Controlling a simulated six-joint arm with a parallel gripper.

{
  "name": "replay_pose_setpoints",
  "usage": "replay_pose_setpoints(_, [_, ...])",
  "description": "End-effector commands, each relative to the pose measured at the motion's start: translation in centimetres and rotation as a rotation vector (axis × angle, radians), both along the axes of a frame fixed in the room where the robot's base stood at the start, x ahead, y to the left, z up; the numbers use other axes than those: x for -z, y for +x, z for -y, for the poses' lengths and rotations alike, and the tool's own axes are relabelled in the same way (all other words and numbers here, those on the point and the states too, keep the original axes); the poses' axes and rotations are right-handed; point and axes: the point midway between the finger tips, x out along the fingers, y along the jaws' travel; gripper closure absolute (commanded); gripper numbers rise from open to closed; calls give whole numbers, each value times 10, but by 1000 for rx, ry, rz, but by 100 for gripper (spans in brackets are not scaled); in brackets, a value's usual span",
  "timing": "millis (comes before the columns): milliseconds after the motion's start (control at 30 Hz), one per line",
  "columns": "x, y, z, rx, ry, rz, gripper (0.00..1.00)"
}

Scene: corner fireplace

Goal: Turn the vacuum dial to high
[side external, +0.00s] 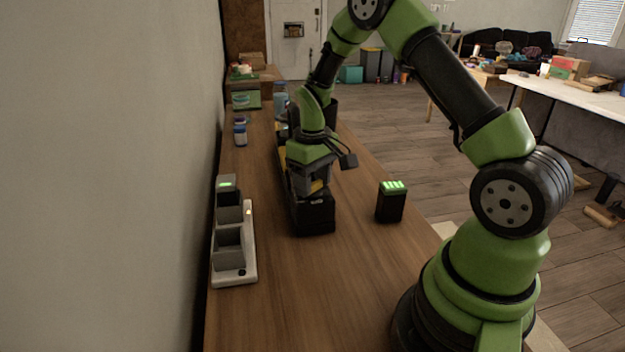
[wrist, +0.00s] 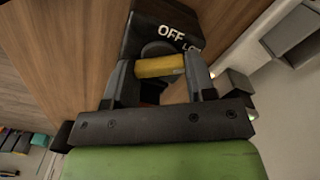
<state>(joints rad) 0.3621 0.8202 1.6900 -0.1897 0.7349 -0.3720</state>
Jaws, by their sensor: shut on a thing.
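The vacuum (side external: 314,216) is a black body on the wooden bench, partly hidden by my gripper. In the wrist view its black top (wrist: 140,32) carries the white word "OFF" and a partly hidden label beginning "LO". The dial (wrist: 160,66) shows as a yellow bar in front of a dark round part, just below the "OFF" mark. My gripper (wrist: 160,78) points at the dial with a finger on each side of the yellow bar, shut on it. In the side view my gripper (side external: 312,182) is down at the vacuum's top. No "high" label is visible.
A black battery with green lights (side external: 391,204) stands right of the vacuum. A pale charger (side external: 248,262) with grey slots is at the left by the wall, a battery (side external: 228,190) in its far slot. Bottles (side external: 240,134) stand farther back. The front of the bench (side external: 300,300) is clear.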

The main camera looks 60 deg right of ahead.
Motion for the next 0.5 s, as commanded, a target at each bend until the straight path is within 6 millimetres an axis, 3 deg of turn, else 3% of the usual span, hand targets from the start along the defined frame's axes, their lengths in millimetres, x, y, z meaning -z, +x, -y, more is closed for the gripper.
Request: replay_pose_setpoints(500, [-1, 1, 2, 440, -2, 4, 73])
